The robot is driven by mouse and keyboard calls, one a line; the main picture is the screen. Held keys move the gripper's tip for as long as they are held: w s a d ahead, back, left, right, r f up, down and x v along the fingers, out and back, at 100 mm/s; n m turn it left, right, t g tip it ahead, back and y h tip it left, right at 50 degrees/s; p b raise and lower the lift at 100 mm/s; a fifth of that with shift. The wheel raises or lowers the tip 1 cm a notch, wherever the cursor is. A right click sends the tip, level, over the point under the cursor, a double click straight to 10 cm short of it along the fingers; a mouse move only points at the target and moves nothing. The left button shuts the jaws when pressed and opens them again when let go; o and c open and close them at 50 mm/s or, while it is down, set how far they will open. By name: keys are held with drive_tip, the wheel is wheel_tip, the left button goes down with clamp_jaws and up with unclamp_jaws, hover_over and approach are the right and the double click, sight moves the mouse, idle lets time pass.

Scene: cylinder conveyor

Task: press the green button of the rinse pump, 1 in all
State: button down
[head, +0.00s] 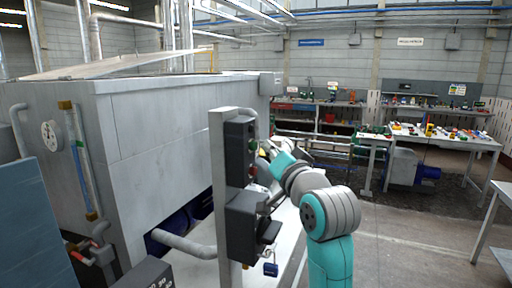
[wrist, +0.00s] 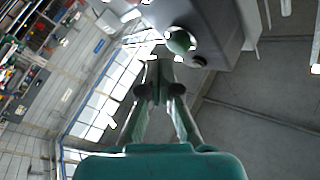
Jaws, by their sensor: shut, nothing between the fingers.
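The green button (wrist: 181,40) shows in the wrist view as a round knob on a grey box, just beyond and to the right of my fingertips. In the head view the green button (head: 254,145) is small on the side of a dark control box (head: 238,152) on a grey post. My gripper (wrist: 160,68) is shut and empty, its fingers together. In the head view my gripper (head: 268,150) is close beside the box, partly hidden by my arm. I cannot tell whether the fingertips touch the button.
A red button (head: 253,171) sits below the green one. A lower dark box (head: 246,226) with a hanging padlock (head: 270,269) is on the same post (head: 219,190). A large grey tank (head: 155,125) stands behind, left. Workbenches (head: 445,138) stand at the back right; floor right of my arm is clear.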

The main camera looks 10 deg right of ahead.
drive_tip(key=shift+w+a, duration=0.1)
drive_tip(key=shift+w+a, duration=0.15)
drive_tip(key=shift+a, duration=0.1)
drive_tip(key=shift+w+a, duration=0.3)
drive_tip(key=shift+a, duration=0.1)
idle(1.1)
idle(0.3)
drive_tip(key=shift+s+d, duration=0.55)
drive_tip(key=shift+d, duration=0.2)
drive_tip(key=shift+s+d, duration=0.75)
drive_tip(key=shift+d, duration=0.25)
drive_tip(key=shift+s+d, duration=0.7)
drive_tip(key=shift+d, duration=0.3)
